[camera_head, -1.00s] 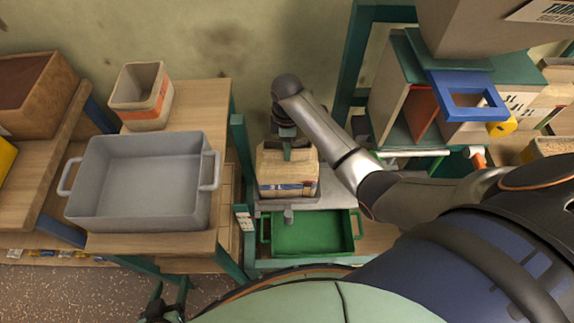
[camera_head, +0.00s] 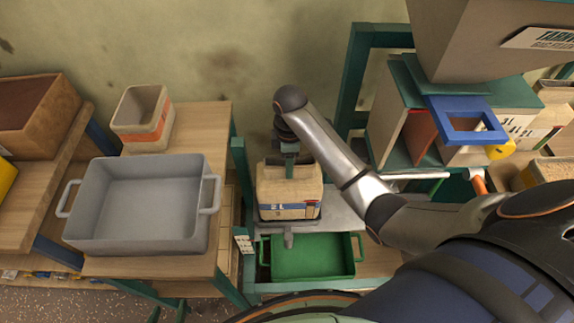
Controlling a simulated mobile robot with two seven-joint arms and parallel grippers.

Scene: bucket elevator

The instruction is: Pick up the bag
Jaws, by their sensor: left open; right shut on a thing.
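The bag (camera_head: 289,203) is a tan paper bag with a blue and red band and "2 L" on its front. It is upright at the grey metal platform (camera_head: 340,205) behind the green tray. My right gripper (camera_head: 290,170) comes down from above and is shut on the bag's top. I cannot tell whether the bag's base touches the platform.
The green tray (camera_head: 358,262) is just in front of the bag. On the wooden table to the left are a grey two-handled tub (camera_head: 140,240) and a beige container with an orange band (camera_head: 144,128). A green post (camera_head: 240,180) rises left of the bag. Shelving with a blue frame (camera_head: 468,118) stands right.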

